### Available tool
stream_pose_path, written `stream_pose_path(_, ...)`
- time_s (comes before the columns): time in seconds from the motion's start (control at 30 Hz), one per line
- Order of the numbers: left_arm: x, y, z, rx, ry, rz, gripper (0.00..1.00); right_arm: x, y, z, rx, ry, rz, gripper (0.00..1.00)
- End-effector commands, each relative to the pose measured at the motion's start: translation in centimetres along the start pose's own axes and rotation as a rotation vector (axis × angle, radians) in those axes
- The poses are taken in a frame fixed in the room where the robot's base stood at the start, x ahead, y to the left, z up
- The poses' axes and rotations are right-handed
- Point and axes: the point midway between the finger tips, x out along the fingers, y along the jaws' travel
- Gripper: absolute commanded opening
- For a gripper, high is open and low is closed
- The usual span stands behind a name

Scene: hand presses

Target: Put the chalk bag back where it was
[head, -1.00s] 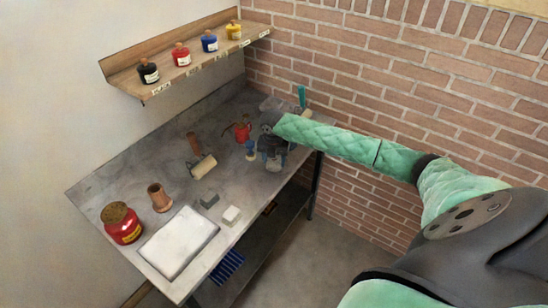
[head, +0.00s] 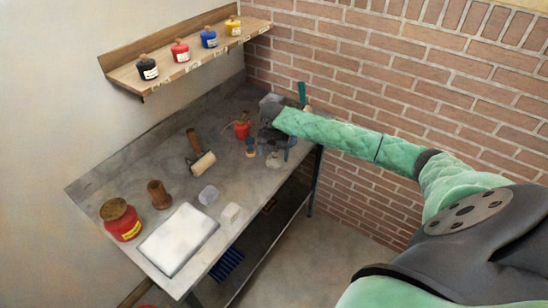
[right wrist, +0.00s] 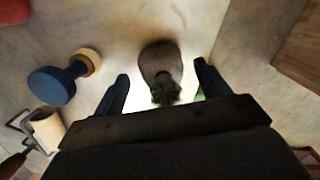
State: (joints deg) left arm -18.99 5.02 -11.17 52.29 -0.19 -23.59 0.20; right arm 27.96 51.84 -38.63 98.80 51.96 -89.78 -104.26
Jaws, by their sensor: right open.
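The chalk bag (right wrist: 161,60), a small rounded brown-grey bag with a tufted neck, shows in the right wrist view. In the head view it is a small pale shape (head: 273,160) at the front edge of the bench, by my right gripper. My right gripper (head: 271,141) is over the right end of the bench. In the right wrist view its open fingers (right wrist: 161,74) stand on either side of the bag's neck, with a gap on each side. Whether they are level with the bag in height I cannot tell. My left gripper is not in view.
A blue-and-wood stamp (right wrist: 55,82) is left of the fingers. A shelf (head: 190,62) with several ink jars hangs above.

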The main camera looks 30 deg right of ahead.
Motion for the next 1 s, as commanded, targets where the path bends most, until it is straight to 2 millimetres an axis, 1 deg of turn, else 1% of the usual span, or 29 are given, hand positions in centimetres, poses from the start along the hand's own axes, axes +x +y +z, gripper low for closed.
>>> stream_pose_path(0.03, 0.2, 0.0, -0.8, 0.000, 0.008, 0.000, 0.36, -0.5, 0.0, 0.1, 0.000, -0.003, 0.000, 0.75)
stream_pose_path(0.1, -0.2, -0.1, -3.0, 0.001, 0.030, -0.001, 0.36, -1.9, 0.0, 0.1, -0.002, -0.003, 0.002, 0.75)
stream_pose_path(0.2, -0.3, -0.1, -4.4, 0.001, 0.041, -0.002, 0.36, -3.8, 0.0, 0.1, -0.001, -0.003, 0.002, 0.75)
stream_pose_path(0.4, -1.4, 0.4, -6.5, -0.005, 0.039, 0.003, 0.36, -7.5, 0.1, 0.0, -0.002, -0.003, 0.001, 0.75)
stream_pose_path(0.5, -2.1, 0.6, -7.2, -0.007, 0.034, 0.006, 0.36, -8.9, 0.1, 0.0, -0.001, -0.001, 0.001, 0.75)
stream_pose_path(0.6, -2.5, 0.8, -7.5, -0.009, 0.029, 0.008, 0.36, -9.9, 0.0, 0.1, 0.000, -0.001, 0.000, 0.75)
stream_pose_path(0.7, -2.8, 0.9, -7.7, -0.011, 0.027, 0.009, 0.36, -10.4, 0.0, 0.0, 0.000, -0.001, 0.000, 0.75)
stream_pose_path(1.0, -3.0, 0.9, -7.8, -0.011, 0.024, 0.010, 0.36, -10.7, 0.0, 0.0, 0.000, 0.000, -0.001, 0.75)
